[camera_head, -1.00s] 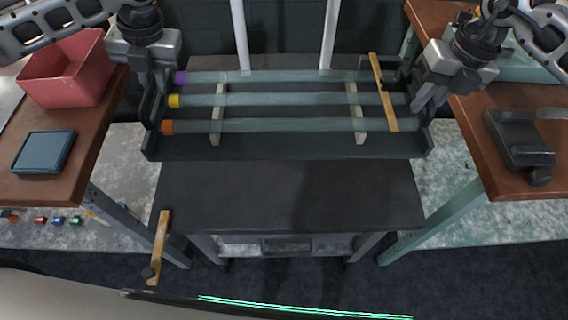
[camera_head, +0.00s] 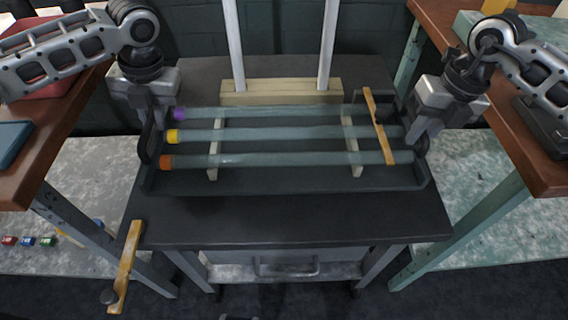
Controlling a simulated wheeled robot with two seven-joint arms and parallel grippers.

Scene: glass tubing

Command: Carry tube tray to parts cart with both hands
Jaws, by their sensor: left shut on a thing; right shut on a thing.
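The dark tube tray (camera_head: 290,181) is level over the black top of the parts cart (camera_head: 290,229); I cannot tell whether it touches the cart. Three glass tubes lie across its pale supports, with a purple-capped tube (camera_head: 270,113) at the back, a yellow-capped tube (camera_head: 270,134) in the middle and an orange-capped tube (camera_head: 270,160) in front. A yellow wooden strip (camera_head: 380,128) lies across their right ends. My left gripper (camera_head: 155,130) is shut on the tray's left end. My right gripper (camera_head: 414,138) is shut on its right end. The fingertips are partly hidden.
A wooden block with two white posts (camera_head: 281,92) stands behind the tray on the cart. Brown benches flank it, the left bench (camera_head: 45,150) and the right bench (camera_head: 500,110). A yellow handle (camera_head: 125,268) sticks out at the cart's front left.

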